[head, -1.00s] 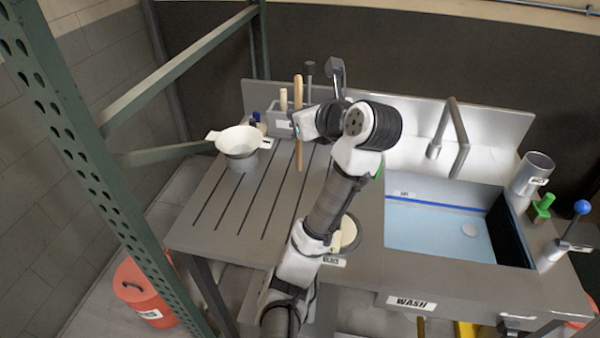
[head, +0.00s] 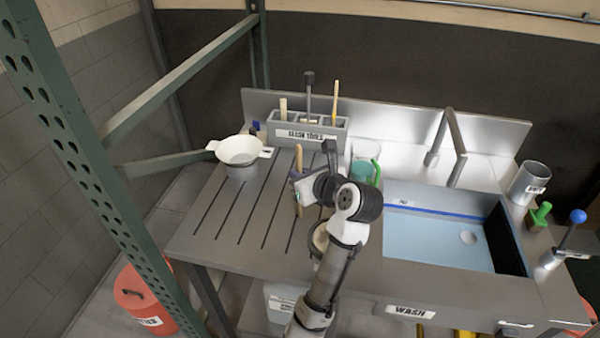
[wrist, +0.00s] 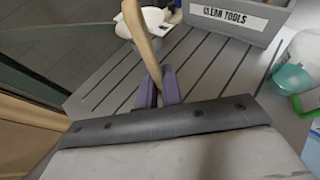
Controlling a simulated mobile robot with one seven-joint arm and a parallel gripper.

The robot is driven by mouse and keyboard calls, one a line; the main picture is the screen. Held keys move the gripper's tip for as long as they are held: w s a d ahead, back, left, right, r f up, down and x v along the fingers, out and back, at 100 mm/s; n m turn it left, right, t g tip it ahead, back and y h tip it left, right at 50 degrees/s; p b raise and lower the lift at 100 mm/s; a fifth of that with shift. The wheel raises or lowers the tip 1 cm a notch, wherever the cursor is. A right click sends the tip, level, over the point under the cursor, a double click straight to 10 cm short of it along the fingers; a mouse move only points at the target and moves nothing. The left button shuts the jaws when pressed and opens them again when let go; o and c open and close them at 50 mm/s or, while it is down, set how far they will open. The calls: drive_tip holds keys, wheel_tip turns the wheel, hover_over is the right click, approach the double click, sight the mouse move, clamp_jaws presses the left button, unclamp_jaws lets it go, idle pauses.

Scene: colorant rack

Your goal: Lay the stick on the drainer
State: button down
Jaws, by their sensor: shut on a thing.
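The wooden stick (head: 299,157) is held in my gripper (head: 299,190). In the wrist view the stick (wrist: 141,40) rises from between the purple fingers of my gripper (wrist: 158,88), which are shut on it. It stands roughly upright over the drainer (head: 223,222), the grooved grey board left of the sink. The drainer's slots also show in the wrist view (wrist: 110,82). I cannot tell whether the stick's lower end touches the board.
A white funnel-like bowl (head: 238,151) stands at the drainer's back left. A grey "CLEAN TOOLS" holder (head: 325,132) with several upright tools is behind. A teal-and-clear container (head: 364,165) stands right of my gripper. The sink (head: 435,235) is at right. The drainer's left part is clear.

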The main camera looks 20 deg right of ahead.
drive_tip(key=shift+f, duration=0.1)
drive_tip(key=c, duration=1.6)
unclamp_jaws()
drive_tip(key=shift+o, duration=0.2)
